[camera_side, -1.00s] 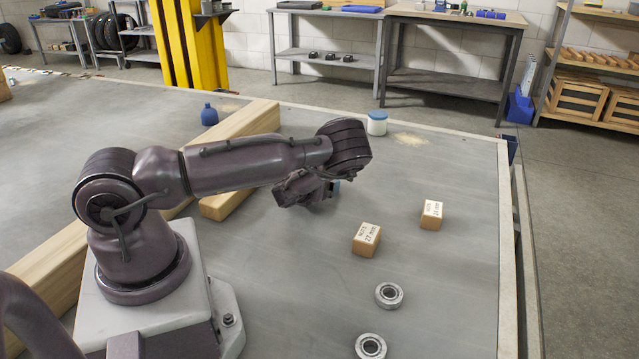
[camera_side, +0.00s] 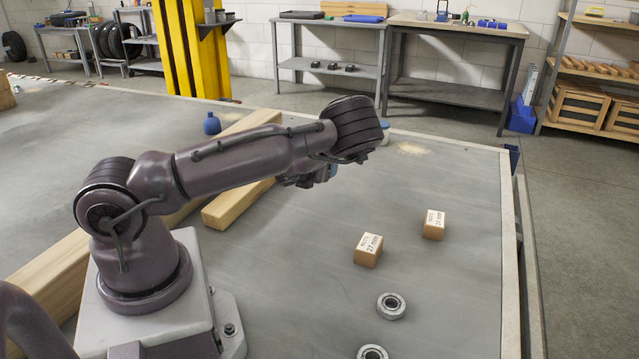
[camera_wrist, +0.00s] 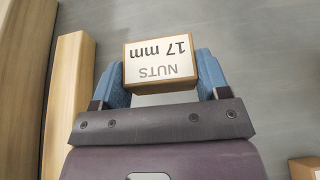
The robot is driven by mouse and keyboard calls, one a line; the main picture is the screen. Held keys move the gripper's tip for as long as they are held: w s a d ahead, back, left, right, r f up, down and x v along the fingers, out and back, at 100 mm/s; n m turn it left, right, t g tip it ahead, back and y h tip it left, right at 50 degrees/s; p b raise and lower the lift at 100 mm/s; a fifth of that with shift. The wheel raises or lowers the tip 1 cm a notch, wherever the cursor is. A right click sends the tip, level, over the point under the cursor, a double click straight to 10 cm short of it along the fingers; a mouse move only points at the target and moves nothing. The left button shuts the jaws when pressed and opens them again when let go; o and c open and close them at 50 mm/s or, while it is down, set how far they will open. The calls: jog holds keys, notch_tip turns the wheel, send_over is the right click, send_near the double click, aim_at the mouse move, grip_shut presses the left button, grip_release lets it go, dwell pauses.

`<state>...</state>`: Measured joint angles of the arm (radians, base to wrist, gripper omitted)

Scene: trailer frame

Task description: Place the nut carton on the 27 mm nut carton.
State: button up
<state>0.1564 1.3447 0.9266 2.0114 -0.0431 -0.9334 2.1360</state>
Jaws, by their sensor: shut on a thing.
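A nut carton (camera_wrist: 160,64) marked "NUTS 17 mm" is between the blue fingers of my gripper (camera_wrist: 163,75) in the wrist view. My gripper is shut on it and holds it above the table. In the side view my gripper (camera_side: 326,175) is mostly hidden by my arm, and the held carton cannot be made out. The 27 mm nut carton (camera_side: 368,250) stands on the table, right of and nearer the camera than my gripper. Its top is bare.
Another nut carton (camera_side: 434,225), its number hard to read, stands right of the 27 mm one. Two metal rings (camera_side: 391,306) lie in front. Wooden beams (camera_side: 236,203) lie left of my gripper. A blue bottle (camera_side: 212,124) stands behind. Table between gripper and cartons is clear.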

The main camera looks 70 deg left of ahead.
jog(key=w+d+r+m+t, duration=0.1)
jog(key=w+d+r, duration=0.2)
jog(key=d, duration=0.1)
jog(key=m+t+h, duration=0.3)
jog(key=m+h, duration=0.4)
jog(key=h, duration=0.2)
send_over(362, 245)
jog(key=shift+m, duration=0.3)
jog(key=shift+f, duration=3.35)
jog(key=shift+f, duration=0.2)
jog(key=o, duration=1.1)
jog(key=shift+r, duration=0.1)
